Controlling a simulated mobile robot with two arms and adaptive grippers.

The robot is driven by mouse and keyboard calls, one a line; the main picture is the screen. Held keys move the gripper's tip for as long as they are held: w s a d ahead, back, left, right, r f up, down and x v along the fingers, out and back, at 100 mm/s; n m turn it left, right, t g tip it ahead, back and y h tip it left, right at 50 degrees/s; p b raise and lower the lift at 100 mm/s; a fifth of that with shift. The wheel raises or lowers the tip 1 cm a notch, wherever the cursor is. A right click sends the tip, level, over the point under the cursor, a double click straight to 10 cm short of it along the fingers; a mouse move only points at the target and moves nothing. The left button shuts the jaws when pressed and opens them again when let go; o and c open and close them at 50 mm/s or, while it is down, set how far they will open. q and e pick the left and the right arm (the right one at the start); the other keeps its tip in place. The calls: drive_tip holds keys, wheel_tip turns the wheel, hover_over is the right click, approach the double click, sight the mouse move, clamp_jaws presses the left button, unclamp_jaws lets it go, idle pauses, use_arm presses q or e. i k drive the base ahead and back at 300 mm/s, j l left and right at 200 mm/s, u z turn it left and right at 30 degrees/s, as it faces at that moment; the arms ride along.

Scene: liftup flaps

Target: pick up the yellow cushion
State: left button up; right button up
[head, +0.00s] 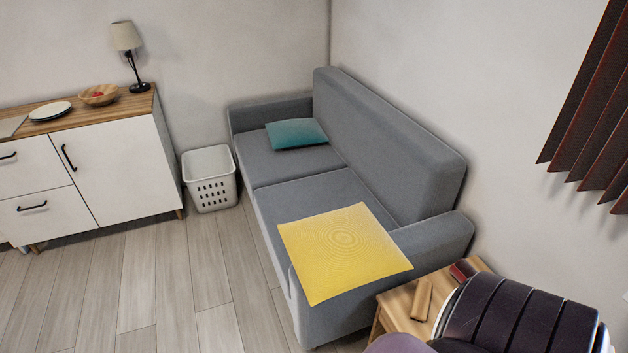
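The yellow cushion (318,250) is flat and square with a pattern of rings. It appears at the near end of the grey sofa (283,205), over the near seat and close to the near armrest. It covers the seat's front edge in this view; I cannot tell whether it rests on the seat or the armrest. Neither of my grippers shows in the head view.
A teal cushion (297,134) lies on the far seat. A white basket (210,180) stands between the sofa and a white cabinet (118,160). A wooden side table (395,308) stands by the near armrest. The wooden floor (185,285) left of the sofa is clear.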

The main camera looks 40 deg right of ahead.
sight(332, 254)
drive_tip(key=i, duration=1.95)
